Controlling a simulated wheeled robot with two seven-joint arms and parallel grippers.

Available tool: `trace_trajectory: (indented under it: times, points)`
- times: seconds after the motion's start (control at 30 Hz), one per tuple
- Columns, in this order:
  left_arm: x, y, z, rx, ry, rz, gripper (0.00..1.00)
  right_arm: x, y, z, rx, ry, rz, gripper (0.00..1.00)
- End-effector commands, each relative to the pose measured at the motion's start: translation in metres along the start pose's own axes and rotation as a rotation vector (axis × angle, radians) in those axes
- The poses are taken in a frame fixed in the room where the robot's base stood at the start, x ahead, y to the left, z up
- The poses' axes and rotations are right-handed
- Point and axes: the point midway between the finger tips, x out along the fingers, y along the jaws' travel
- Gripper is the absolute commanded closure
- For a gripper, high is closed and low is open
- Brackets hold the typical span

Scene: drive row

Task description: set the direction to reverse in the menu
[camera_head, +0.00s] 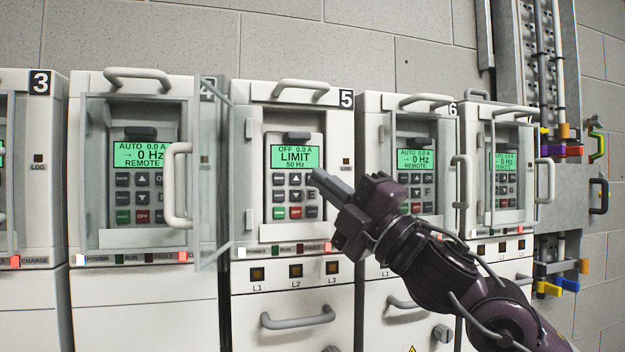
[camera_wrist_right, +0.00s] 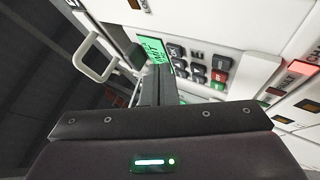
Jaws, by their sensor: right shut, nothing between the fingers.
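The drive marked 5 (camera_head: 347,98) has its clear door swung open to the left. Its green display (camera_head: 295,157) reads OFF 0.0 A, LIMIT, 50 Hz. Its keypad (camera_head: 295,195) sits below the display, with dark keys, a green key and a red key. My right gripper (camera_head: 318,178) is shut and empty, its tips beside the upper right of this keypad; contact cannot be told. In the right wrist view the shut fingers (camera_wrist_right: 157,75) partly cover the green display (camera_wrist_right: 155,50), with keys (camera_wrist_right: 198,68) to their right. My left gripper is not in view.
Drive 4 (camera_head: 142,175) stands to the left behind a clear door with a handle (camera_head: 178,187). Drive 5's open door (camera_head: 213,175) juts out between them. More drives (camera_head: 415,160) stand to the right, partly behind my arm.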

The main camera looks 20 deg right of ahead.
Motion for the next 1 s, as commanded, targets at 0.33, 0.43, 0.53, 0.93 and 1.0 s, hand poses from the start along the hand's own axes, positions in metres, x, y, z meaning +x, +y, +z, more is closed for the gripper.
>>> trace_trajectory:
  times: [0.33, 0.43, 0.53, 0.93, 1.0]
  points:
    - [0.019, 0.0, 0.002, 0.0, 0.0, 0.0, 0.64, -0.003, -0.022, -0.018, 0.003, 0.003, 0.0, 1.0]
    - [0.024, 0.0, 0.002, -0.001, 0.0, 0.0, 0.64, -0.003, -0.028, -0.024, 0.001, 0.001, 0.0, 1.0]
    - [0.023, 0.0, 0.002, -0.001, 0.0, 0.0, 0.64, -0.002, -0.028, -0.026, 0.0, 0.001, 0.0, 1.0]
    - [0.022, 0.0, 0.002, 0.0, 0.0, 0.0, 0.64, 0.002, -0.029, -0.022, 0.001, -0.001, -0.001, 1.0]
    - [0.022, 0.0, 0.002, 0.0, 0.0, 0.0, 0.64, 0.003, -0.03, -0.021, 0.0, -0.001, -0.001, 1.0]
